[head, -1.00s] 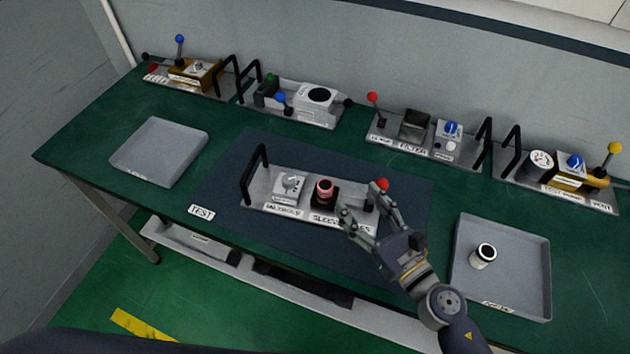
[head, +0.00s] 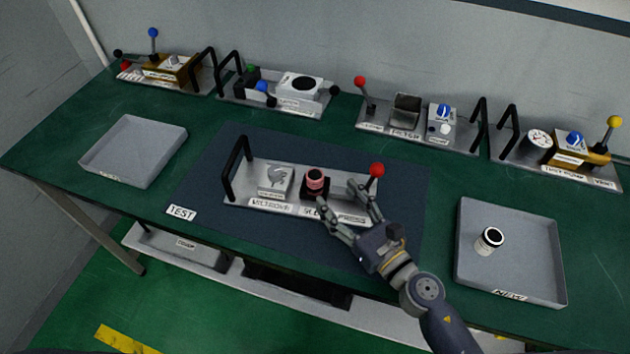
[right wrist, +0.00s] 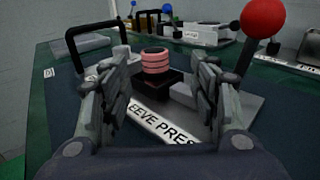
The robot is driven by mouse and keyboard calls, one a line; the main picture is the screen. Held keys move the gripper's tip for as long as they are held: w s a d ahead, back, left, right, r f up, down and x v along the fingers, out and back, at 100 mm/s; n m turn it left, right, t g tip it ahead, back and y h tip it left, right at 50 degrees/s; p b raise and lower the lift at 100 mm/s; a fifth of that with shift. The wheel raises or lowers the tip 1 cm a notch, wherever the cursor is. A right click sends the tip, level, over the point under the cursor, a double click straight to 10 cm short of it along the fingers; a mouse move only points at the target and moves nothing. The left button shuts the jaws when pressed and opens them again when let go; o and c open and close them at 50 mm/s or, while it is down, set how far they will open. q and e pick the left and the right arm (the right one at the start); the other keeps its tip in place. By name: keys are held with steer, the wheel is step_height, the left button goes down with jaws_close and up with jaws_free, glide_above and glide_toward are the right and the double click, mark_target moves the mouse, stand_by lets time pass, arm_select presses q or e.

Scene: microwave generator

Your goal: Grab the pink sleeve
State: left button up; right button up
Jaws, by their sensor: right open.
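The pink sleeve (head: 316,180) stands upright in the black holder of the sleeve press, on the module in the middle of the blue mat. In the right wrist view the ribbed pink sleeve (right wrist: 155,61) shows between and beyond my fingers, above its black block. My right gripper (head: 341,200) is open, just to the front right of the sleeve, its fingers pointing toward it. In the right wrist view my right gripper (right wrist: 160,95) has nothing between its fingers, and no contact with the sleeve shows. My left gripper is not in view.
The press lever with a red ball (head: 376,170) stands close to the right finger. A black handle (head: 236,168) and grey knob (head: 275,178) are left of the sleeve. A right tray (head: 510,282) holds a dark-topped white cylinder (head: 489,241); the left tray (head: 134,151) is empty.

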mark_target(320, 183)
steer(key=x, duration=0.3)
steer(key=shift+w+a+p, duration=0.1)
steer(key=shift+p, duration=0.2)
steer(key=shift+w+a+r, duration=0.15)
steer(key=shift+w+a, duration=0.2)
steer(key=p+x, duration=0.1)
steer(key=x, duration=0.2)
steer(key=shift+a, duration=0.35)
steer(key=shift+w+a, duration=0.3)
steer(key=shift+w, duration=0.15)
steer(key=c, duration=1.3)
